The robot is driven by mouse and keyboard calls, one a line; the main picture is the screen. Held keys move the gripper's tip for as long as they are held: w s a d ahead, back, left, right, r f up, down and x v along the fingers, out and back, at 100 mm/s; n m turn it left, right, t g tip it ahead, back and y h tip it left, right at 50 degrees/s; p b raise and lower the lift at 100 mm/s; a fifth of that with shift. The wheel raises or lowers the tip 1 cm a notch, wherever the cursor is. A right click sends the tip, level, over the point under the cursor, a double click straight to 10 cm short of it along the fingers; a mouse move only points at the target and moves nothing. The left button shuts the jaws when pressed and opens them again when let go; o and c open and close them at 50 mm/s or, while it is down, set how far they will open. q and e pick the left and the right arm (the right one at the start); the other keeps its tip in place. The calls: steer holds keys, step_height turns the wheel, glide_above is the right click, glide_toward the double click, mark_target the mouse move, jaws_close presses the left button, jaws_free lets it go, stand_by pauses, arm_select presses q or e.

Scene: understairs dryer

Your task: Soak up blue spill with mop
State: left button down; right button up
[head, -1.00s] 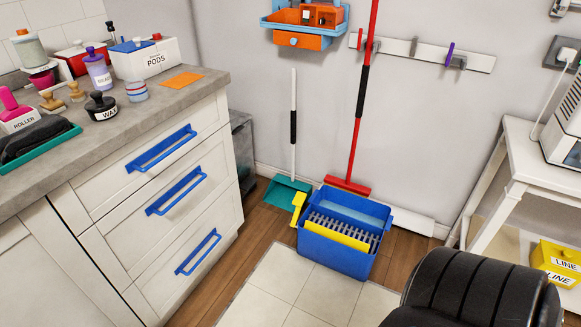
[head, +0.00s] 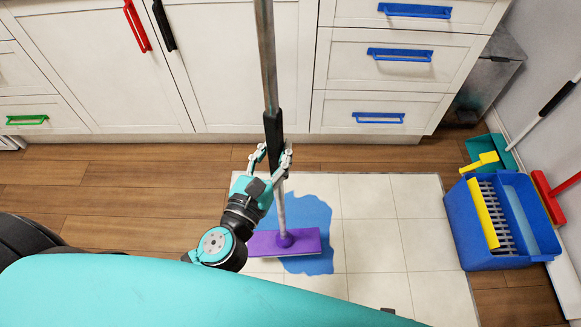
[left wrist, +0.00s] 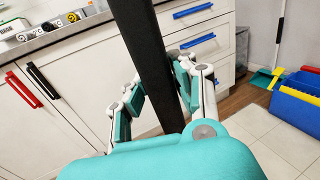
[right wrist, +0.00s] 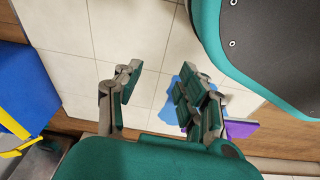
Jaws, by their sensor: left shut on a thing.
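The mop has a flat purple head (head: 300,243), a grey pole (head: 265,55) and a black grip (head: 272,128). Its head lies across the blue spill (head: 315,212) on the pale tiles, with blue showing above and below it. My left gripper (head: 272,158) is shut on the mop at the black grip. The left wrist view shows its fingers on both sides of the grip (left wrist: 158,60). My right gripper (right wrist: 158,92) is open and empty in its own view. There the spill (right wrist: 187,85) and the purple head (right wrist: 240,129) show partly behind its right finger.
A blue mop bucket (head: 470,240) with a yellow and grey wringer stands right of the tiles. A teal dustpan (head: 508,152) and a red broom (head: 549,193) are beside it. White cabinets (head: 230,70) line the far side. Clear tiles (head: 395,240) lie between spill and bucket.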

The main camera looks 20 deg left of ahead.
arm_select(q)
steer(key=shift+m+h, duration=0.3)
steer(key=shift+h, duration=0.1)
steer(key=d+f+b, duration=0.1)
steer(key=s+f+b, duration=0.1)
steer(key=f, duration=0.1)
steer(key=s+d+f+b, duration=0.1)
steer(key=shift+d+f, duration=0.35)
steer(key=shift+f, duration=0.05)
arm_select(e)
steer(key=w+r, duration=0.4)
steer(key=r, duration=0.5)
steer(key=shift+w+a+r+t, duration=0.2)
steer(key=shift+r+t, duration=0.1)
arm_select(q)
step_height(320, 180, down, 7)
steer(key=b, duration=0.7)
steer(key=shift+s, duration=0.4)
arm_select(e)
step_height(320, 180, up, 12)
steer(key=w+t, duration=0.1)
steer(key=t, duration=0.1)
steer(key=shift+w+a, duration=0.2)
steer(key=shift+w, duration=0.1)
